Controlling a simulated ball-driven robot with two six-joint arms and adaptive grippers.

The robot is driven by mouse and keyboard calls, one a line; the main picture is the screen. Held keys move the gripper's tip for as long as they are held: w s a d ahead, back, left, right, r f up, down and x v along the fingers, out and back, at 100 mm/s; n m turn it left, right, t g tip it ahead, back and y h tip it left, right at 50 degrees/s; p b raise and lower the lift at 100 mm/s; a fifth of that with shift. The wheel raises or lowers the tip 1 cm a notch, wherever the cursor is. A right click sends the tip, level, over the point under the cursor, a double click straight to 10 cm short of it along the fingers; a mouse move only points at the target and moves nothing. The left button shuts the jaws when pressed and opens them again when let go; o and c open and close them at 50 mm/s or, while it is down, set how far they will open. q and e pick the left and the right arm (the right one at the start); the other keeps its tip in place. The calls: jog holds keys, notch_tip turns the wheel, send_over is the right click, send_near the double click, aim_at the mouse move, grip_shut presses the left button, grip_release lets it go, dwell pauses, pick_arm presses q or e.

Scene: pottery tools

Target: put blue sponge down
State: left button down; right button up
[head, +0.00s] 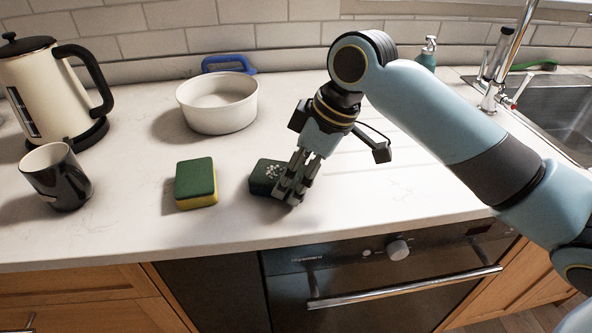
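The blue sponge (262,175) is a small dark blue-teal block with white specks on top. It is at the counter surface near the front edge, in the middle of the head view. My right gripper (290,190) points down at the sponge's right end, and its fingers hide that part. The fingers look close to or touching the sponge; whether they are closed on it is not clear. I cannot tell whether the sponge's whole underside rests on the counter. My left gripper is not in view.
A green and yellow sponge (196,183) lies to the left. A dark mug (66,185), a kettle (38,95) and a white bowl (218,108) stand further left and back. A blue-handled item (228,63), soap bottle (428,55) and sink (560,105) are behind. The counter between is clear.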

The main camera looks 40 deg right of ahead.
jog(key=shift+o, duration=1.3)
jog(key=shift+r, duration=0.15)
jog(key=p+v, duration=0.1)
jog(key=v, duration=1.1)
jog(key=shift+p, duration=0.3)
